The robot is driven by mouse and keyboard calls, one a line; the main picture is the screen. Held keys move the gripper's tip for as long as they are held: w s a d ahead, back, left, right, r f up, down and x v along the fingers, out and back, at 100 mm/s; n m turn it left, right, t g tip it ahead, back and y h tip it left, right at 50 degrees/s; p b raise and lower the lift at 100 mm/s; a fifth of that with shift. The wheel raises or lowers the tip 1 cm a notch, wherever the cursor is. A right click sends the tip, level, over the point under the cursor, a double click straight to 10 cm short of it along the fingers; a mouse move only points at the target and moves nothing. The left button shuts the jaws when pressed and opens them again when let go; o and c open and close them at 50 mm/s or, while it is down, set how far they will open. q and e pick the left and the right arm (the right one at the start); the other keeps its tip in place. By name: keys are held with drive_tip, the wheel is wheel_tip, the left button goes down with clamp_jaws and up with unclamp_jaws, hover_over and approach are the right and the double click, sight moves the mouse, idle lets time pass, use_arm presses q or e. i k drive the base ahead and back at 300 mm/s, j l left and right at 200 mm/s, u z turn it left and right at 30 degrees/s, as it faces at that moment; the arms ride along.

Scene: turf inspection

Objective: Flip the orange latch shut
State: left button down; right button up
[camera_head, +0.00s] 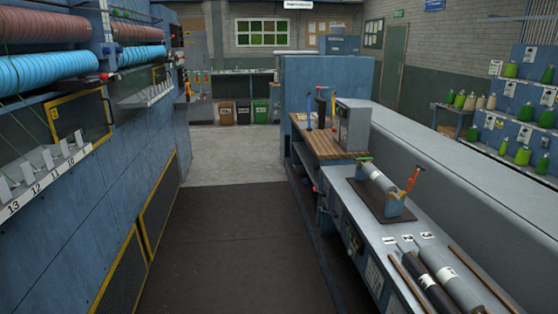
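The orange latch (413,178) is a small lever on the near end of a roller fixture (383,207) on the grey bench at the right. It sticks up at a tilt, with its top leaning to the right. The fixture has a dark base plate and a light grey roll (378,181) lying in it. A small green part (364,159) shows at the roll's far end. Neither of my grippers is in view.
Dark and grey rolls (462,286) and brown rods lie on the near bench. A wooden-topped bench (325,146) with a grey box (353,125) stands beyond. Blue machinery (75,210) lines the left. The dark floor aisle (230,250) is clear.

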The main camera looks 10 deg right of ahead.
sight(412, 180)
drive_tip(key=i+z, duration=0.1)
drive_tip(key=i, duration=0.75)
drive_tip(key=i+j+z, duration=0.1)
drive_tip(key=i, duration=0.7)
drive_tip(key=i+z, duration=0.25)
drive_tip(key=z, duration=0.2)
drive_tip(key=i+j+z, duration=0.1)
drive_tip(key=z, duration=0.35)
drive_tip(key=i+j+z, duration=0.2)
drive_tip(key=z, duration=0.3)
drive_tip(key=i+j+z, duration=0.25)
drive_tip(key=z, duration=0.2)
drive_tip(key=i+z, duration=0.15)
drive_tip(key=z, duration=0.25)
drive_tip(key=i+j+z, duration=0.15)
drive_tip(key=z, duration=0.2)
drive_tip(key=i+j+z, duration=0.1)
drive_tip(key=z, duration=0.3)
drive_tip(key=i+j+z, duration=0.1)
drive_tip(key=j+z, duration=0.3)
drive_tip(key=l, duration=0.1)
